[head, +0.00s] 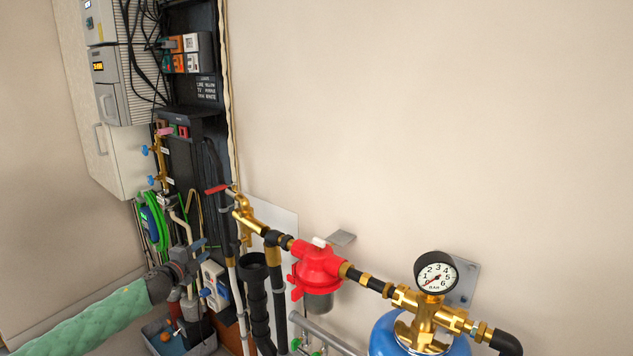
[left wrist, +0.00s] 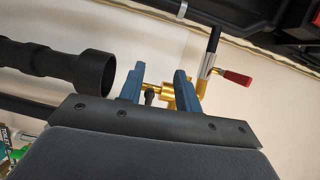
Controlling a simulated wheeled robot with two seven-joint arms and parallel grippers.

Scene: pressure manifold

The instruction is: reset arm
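My left arm in its green sleeve comes in from the lower left of the head view. My left gripper (head: 203,267) is in front of the dark panel, left of the black funnel-topped pipe (head: 254,285). In the left wrist view its two blue fingers (left wrist: 157,85) stand apart with nothing held between them. A brass valve (head: 247,217) with a red lever (head: 217,189) lies beyond the fingers; the lever also shows in the left wrist view (left wrist: 236,78). The black pipe's wide mouth (left wrist: 95,76) is left of the fingers there. My right gripper is not in view.
A red filter housing (head: 318,264), a pressure gauge (head: 436,277) and a blue tank (head: 386,335) continue the pipe run to the right. A grey-blue bin (head: 205,348) is below my gripper. Green hose (head: 153,230) hangs behind it. The wall above the pipes is clear.

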